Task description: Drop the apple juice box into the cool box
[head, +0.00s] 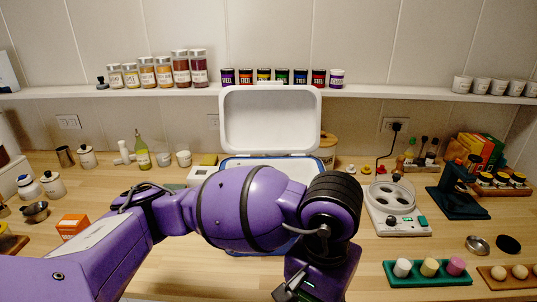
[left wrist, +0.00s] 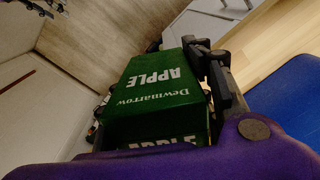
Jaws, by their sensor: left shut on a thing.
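The apple juice box (left wrist: 150,85) is a dark green carton with white lettering reading "Dewmarrow APPLE". My left gripper (left wrist: 158,78) is shut on it, a finger on either side. A blue surface shows at the right of the wrist view, possibly the cool box.
A white device with round wells (head: 398,215) stands right of the cool box. A green tray (head: 425,280) with coloured cylinders is at front right. An orange box (head: 72,226) and jars are at left. A shelf (head: 400,94) with jars runs behind.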

